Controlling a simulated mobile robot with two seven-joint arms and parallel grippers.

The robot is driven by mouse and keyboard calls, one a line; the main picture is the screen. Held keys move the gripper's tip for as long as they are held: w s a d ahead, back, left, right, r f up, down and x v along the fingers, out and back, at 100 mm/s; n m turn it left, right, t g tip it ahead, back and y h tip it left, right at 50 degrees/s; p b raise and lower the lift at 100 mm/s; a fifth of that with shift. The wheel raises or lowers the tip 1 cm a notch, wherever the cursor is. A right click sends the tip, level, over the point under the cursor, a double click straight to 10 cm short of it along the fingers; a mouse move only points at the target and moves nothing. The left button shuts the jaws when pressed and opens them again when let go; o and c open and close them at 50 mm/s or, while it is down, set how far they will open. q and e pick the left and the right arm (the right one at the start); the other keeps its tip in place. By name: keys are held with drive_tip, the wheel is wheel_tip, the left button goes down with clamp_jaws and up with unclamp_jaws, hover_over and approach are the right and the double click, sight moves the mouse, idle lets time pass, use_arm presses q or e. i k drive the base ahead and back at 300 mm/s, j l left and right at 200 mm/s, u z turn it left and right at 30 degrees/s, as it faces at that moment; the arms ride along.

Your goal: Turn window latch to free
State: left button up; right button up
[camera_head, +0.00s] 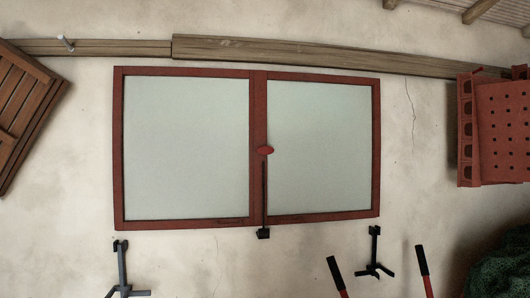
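A two-pane window (258,105) with a red frame is set in the pale wall, seen face on. Its latch (265,150) is a small red oval knob on the middle upright, lying roughly level, with its right end over the edge of the right pane. A dark narrow vertical strip runs down the upright below the latch. Both sashes look shut. Neither of my grippers shows in the head view, and nothing touches the latch.
A small black block (263,233) sits below the window's middle. Dark metal brackets (374,252) stand below it at left and right. Red-handled tools (335,272) rise at the bottom. A red crate (490,130) is at right, a wooden slatted panel (22,112) at left.

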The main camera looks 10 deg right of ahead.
sight(264, 150)
drive_tip(key=i+z, duration=0.15)
drive_tip(key=z, duration=0.4)
drive_tip(key=i+j+z, duration=0.55)
drive_tip(key=i+j, duration=0.45)
drive_tip(key=j, duration=0.15)
drive_tip(key=i+j+z, duration=0.1)
drive_tip(key=i+j, duration=0.25)
drive_tip(key=j, duration=0.1)
